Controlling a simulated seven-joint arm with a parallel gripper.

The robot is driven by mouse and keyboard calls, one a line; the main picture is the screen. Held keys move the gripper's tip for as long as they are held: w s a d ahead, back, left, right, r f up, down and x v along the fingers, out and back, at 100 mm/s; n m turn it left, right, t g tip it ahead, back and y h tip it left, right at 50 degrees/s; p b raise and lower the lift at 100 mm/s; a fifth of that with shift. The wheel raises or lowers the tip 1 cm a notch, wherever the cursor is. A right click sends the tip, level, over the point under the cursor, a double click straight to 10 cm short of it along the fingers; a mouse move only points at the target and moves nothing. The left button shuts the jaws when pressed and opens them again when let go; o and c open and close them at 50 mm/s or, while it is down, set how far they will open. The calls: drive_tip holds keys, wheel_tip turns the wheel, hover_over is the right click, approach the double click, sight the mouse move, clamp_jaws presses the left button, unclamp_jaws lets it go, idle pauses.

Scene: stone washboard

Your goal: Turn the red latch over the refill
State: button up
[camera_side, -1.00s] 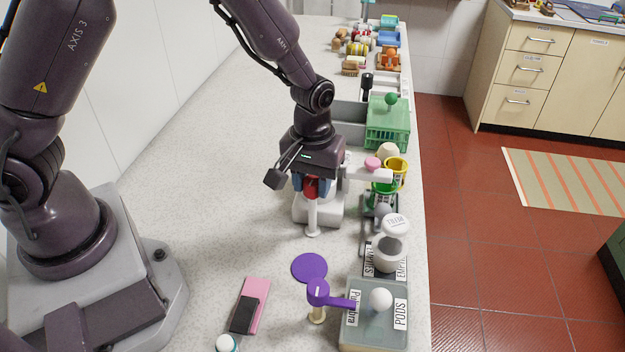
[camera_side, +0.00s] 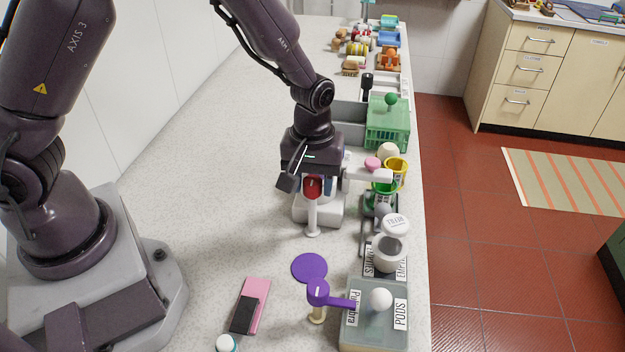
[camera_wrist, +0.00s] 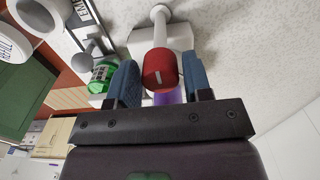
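The red latch (camera_side: 313,188) is a rounded red piece on the white device, above a white post (camera_side: 312,218). It also shows in the wrist view (camera_wrist: 161,68), with a small white mark. My gripper also shows in the side view (camera_side: 318,186), partly covering the device. A purple piece (camera_wrist: 170,97) shows behind the latch between the fingers; I cannot tell whether it is the refill.
Green and yellow cups (camera_side: 396,168) and a white-lidded jar (camera_side: 393,240) stand close to the right of the device. A purple lever (camera_side: 318,292) beside a pods box (camera_side: 372,320) is in front. The counter to the left is mostly clear.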

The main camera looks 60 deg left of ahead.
sight(312, 180)
wheel_tip(312, 180, up, 13)
idle(0.7)
drive_tip(key=s+a+r+m+t, duration=0.2)
drive_tip(key=s+r+m, duration=0.2)
drive_tip(key=s, duration=0.4)
drive_tip(key=s+a+r+m+t, duration=0.3)
drive_tip(key=s+r+m, duration=0.2)
drive_tip(key=s+r, duration=0.2)
drive_tip(key=shift+s+t, duration=0.3)
drive_tip(key=shift+s, duration=0.8)
idle(0.4)
